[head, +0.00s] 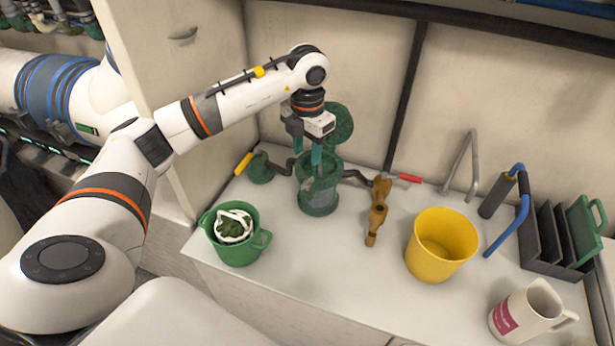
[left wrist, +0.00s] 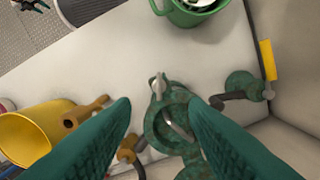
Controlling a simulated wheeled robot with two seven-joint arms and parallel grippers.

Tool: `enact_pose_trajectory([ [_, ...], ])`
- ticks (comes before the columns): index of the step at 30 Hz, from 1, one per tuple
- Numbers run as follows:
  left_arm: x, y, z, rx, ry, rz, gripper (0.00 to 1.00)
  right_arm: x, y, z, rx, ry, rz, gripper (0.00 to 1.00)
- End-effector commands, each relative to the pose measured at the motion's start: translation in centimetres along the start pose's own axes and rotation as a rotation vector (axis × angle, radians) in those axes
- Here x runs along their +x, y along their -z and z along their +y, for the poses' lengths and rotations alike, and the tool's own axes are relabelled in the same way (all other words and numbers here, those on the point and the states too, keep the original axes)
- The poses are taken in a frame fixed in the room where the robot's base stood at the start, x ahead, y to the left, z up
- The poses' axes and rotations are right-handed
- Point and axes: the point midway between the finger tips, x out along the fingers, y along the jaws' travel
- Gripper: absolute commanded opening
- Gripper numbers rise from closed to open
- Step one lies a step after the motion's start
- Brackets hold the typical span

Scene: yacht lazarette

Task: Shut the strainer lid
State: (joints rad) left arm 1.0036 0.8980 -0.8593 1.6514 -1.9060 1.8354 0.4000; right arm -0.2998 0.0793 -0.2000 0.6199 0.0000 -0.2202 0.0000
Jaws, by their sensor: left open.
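The green strainer (head: 319,192) stands on the white counter near the back wall. Its round green lid (head: 341,122) stands up, open, at the back of the strainer, partly hidden by my wrist. The strainer's round opening shows in the left wrist view (left wrist: 157,128), between and beyond my fingers. My left gripper (head: 316,162) points down over the strainer, with its teal fingers apart and nothing between them. Whether a fingertip touches the strainer rim cannot be told. My right gripper is not in view.
A green bucket (head: 238,255) holding a white basket with green matter stands front left. A yellow-handled valve (head: 260,168) is left of the strainer. A bronze fitting (head: 377,212), yellow bucket (head: 441,246), white jug (head: 527,311) and dark rack (head: 553,258) stand to the right.

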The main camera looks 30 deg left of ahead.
Motion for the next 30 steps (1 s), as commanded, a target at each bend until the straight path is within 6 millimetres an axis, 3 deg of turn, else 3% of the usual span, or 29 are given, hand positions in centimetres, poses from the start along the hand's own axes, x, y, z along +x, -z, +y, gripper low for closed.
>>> enact_pose_trajectory([
  [6,4.5,-0.1,0.1,0.000,-0.003,-0.005,0.41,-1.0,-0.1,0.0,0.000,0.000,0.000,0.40],
  [13,8.2,0.0,0.1,0.001,-0.004,-0.002,0.41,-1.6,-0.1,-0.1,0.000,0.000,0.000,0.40],
  [18,9.3,0.0,0.1,0.002,-0.003,0.001,0.41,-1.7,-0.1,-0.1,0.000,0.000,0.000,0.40],
  [26,9.5,0.0,0.1,0.002,-0.003,0.002,0.41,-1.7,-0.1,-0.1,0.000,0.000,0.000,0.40],
  [30,9.5,0.0,0.1,0.002,-0.004,0.002,0.23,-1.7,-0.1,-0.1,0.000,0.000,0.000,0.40],
])
